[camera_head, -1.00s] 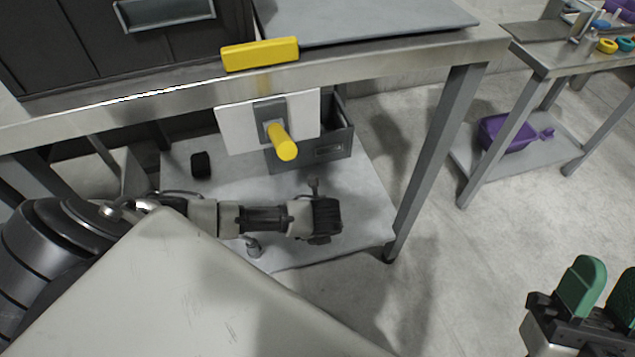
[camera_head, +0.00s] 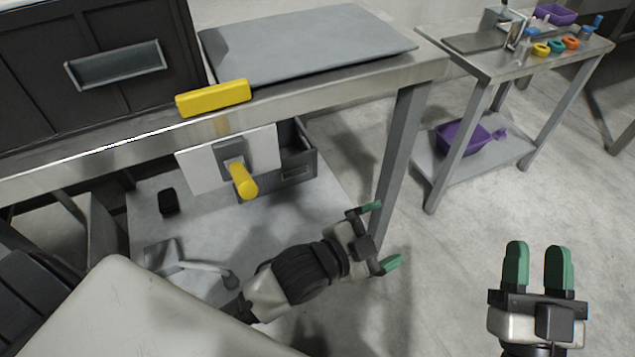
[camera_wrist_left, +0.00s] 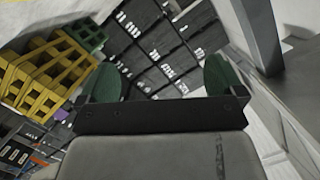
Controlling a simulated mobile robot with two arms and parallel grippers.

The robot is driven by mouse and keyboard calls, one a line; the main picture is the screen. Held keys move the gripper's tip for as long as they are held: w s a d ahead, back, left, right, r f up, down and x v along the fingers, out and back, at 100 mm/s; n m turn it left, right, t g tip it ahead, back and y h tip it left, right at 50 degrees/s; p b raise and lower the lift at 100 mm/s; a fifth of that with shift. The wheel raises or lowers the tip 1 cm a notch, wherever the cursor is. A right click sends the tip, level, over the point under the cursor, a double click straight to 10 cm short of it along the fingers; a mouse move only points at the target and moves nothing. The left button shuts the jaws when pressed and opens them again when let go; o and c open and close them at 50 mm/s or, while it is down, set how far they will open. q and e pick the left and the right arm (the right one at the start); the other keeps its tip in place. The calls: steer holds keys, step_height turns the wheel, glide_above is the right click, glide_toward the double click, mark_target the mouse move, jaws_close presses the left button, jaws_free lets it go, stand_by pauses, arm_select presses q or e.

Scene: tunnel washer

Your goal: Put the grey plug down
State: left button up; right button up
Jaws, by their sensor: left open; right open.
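My left gripper (camera_head: 380,235) is open in the head view, in front of the bench leg, with its green fingertips apart and nothing between them. In the left wrist view its two fingers (camera_wrist_left: 162,78) are also wide apart and empty. My right gripper (camera_head: 537,265) is open and empty over the floor at the lower right. I cannot identify the grey plug for sure. A grey piece with a thin arm and dark knob (camera_head: 190,266) shows on the lower shelf (camera_head: 290,225), left of my left gripper; I cannot tell what it is.
A yellow handle (camera_head: 242,181) sticks out below the bench's metal edge, before a grey bin (camera_head: 298,165). A black block (camera_head: 168,202) is on the lower shelf. The bench leg (camera_head: 398,155) is close to my left gripper. A side table (camera_head: 487,65) stands at the right.

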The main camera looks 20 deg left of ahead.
arm_select(q)
steer(key=s+a+r+n+t+y, duration=0.1)
steer(key=s+a+r+n+t, duration=0.1)
steer(key=a+r+n+t, duration=0.2)
steer(key=s+a+r+n+t+y, duration=0.1)
steer(key=s+a+r+n+t, duration=0.2)
steer(key=r, duration=0.7)
steer(key=a+n+t, duration=0.2)
steer(key=n, duration=0.1)
steer(key=shift+a+r+n+y, duration=0.15)
steer(key=shift+r+n+y, duration=0.15)
